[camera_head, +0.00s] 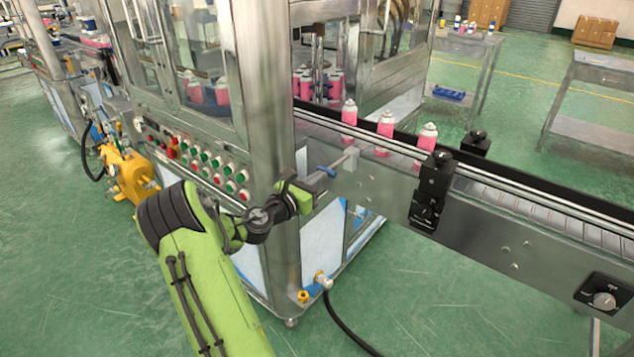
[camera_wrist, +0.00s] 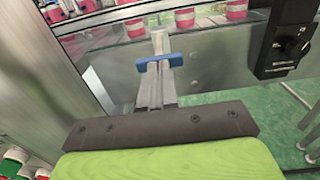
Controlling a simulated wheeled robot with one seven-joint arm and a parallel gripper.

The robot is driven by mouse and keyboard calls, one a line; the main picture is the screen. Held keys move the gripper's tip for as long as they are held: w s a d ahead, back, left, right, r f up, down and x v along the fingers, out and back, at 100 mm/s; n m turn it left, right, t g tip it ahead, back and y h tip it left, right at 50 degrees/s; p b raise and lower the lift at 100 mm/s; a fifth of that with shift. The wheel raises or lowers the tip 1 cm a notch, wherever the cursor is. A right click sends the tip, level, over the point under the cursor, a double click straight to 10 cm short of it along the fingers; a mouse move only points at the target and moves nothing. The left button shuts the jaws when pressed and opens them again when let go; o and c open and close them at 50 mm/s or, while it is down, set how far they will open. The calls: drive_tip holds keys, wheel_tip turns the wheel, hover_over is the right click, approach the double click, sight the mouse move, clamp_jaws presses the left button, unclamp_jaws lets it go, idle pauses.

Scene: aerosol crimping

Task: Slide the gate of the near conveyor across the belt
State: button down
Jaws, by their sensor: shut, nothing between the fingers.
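The gate of the near conveyor has a blue cross handle (camera_head: 327,171) on a thin grey rod (camera_head: 343,160) that runs to the conveyor's side. In the wrist view the blue handle (camera_wrist: 176,60) lies across the front of my fingers, with the rod (camera_wrist: 157,42) beyond it. My gripper (camera_head: 317,178) is shut and empty, with its tips at the handle; it also shows in the wrist view (camera_wrist: 158,72). I cannot tell whether they touch. Pink cans with white tops (camera_head: 385,127) stand on the belt (camera_head: 485,190) behind the side wall.
The steel machine cabinet (camera_head: 283,100) with its button panel (camera_head: 205,160) stands left of my gripper. A black sensor block (camera_head: 432,187) is fixed to the conveyor on the right, with a knob box (camera_head: 603,297) farther along. The floor in front is mostly clear, with a black hose (camera_head: 345,325).

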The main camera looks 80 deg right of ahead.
sight(329, 169)
drive_tip(key=shift+d+r, duration=0.1)
drive_tip(key=p+x, duration=0.5)
drive_tip(key=x, duration=0.1)
drive_tip(key=shift+s+d+r, duration=0.15)
drive_tip(key=shift+s+d, duration=0.05)
drive_tip(key=shift+d, duration=0.05)
drive_tip(key=shift+r, duration=0.1)
